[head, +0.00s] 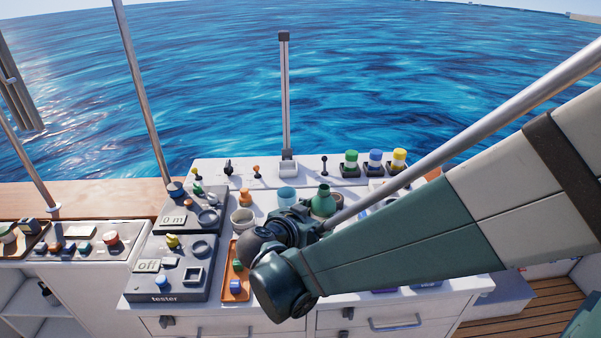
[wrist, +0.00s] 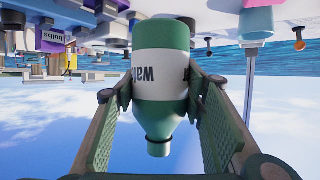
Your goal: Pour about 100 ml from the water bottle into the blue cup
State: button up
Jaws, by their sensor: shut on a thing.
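The water bottle (head: 323,204), green with a white label, stands upright in the head view, right of the blue cup. In the wrist view the bottle (wrist: 160,90) shows upside down, as the whole picture is inverted; its neck points up in the scene. My gripper (wrist: 160,100) is shut on the bottle, one finger on each side. In the head view my wrist hides most of the gripper (head: 312,214). The blue cup (head: 287,196) is pale blue and sits just left of the bottle. I cannot tell whether the bottle touches the counter.
The grey tester (head: 172,268) and an orange tray (head: 236,288) are nearer. A metal post (head: 285,100) rises behind.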

jog(key=shift+r, duration=0.15)
jog(key=shift+w+a+r+n+t+y, duration=0.2)
jog(key=shift+w+r, duration=0.15)
jog(key=shift+r, duration=0.3)
jog(key=shift+w+a+r+n+t+y, duration=0.1)
jog(key=shift+w+r+n+y, duration=0.2)
jog(key=shift+r, duration=0.35)
jog(key=shift+w+a+f+n+t+y+b, duration=1.05)
jog(key=shift+w+a+f+n+y, duration=0.85)
jog(key=shift+w+n+y, duration=2.3)
jog(key=shift+w+d+r, duration=1.5)
jog(key=shift+w+r, duration=1.4)
jog(key=shift+w, duration=1.15)
jog(key=shift+y, duration=0.3)
jog(key=shift+f+b, duration=0.35)
jog(key=shift+f, duration=6.4)
